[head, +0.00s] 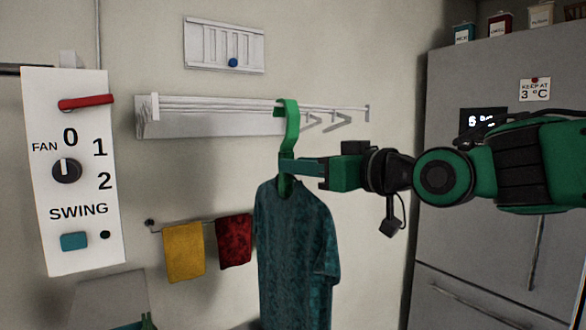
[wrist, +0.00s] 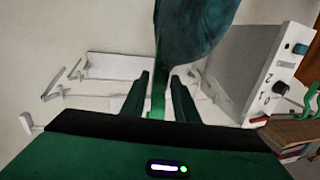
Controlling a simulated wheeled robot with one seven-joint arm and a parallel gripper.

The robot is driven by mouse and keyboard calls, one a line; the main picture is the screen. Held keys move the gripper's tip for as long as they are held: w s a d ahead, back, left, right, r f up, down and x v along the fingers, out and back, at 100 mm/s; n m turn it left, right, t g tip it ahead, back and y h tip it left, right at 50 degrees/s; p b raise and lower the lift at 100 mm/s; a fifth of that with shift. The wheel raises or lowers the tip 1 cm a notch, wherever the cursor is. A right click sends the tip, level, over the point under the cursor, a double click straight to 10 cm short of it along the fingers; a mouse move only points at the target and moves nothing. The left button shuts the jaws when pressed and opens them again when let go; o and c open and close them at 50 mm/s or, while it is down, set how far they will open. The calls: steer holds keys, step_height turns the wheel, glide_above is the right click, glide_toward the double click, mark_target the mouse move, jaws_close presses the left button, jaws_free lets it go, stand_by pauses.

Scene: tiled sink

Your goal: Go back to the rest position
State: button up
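My gripper (head: 290,166) is stretched out to the left in the head view, its fingers at the neck of a green hanger (head: 292,128). In the wrist view the fingers of my gripper (wrist: 160,88) stand apart on either side of the green hanger neck (wrist: 158,100), with narrow gaps showing. A dark teal patterned shirt (head: 292,245) hangs from the hanger; it also shows in the wrist view (wrist: 195,30). The hanger's hook overlaps the wall drying rack (head: 200,127) in the head view. Whether the hook bears on a rail is unclear.
A fan control panel (head: 85,240) is at the left. A yellow towel (head: 184,252) and a red towel (head: 234,242) hang on a bar left of the shirt. A grey fridge (head: 480,240) stands at the right, close to my arm.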

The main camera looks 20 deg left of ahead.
steer(key=v, duration=0.7)
steer(key=w+d+f+m+h, duration=0.2)
steer(key=d+f+m+h, duration=0.3)
steer(key=d+f, duration=0.75)
steer(key=w+d+f+m+h, duration=0.3)
steer(key=d+f+h, duration=0.45)
steer(key=d, duration=0.85)
steer(key=s+d+f+m+g+h, duration=0.1)
steer(key=s+d+f+m+g, duration=0.15)
steer(key=s+d+f, duration=0.45)
steer(key=s+d+f+m+g+h, duration=0.25)
steer(key=s+d+f, duration=0.25)
steer(key=d, duration=0.4)
steer(key=s+d+f+m+g, duration=0.2)
steer(key=s, duration=0.5)
steer(key=s+d+f+m+g+y, duration=0.1)
steer(key=s+d+f+m+g, duration=0.1)
steer(key=s, duration=0.6)
steer(key=shift+d+f+m, duration=0.45)
steer(key=shift+d+m, duration=0.25)
steer(key=shift+s, duration=0.15)
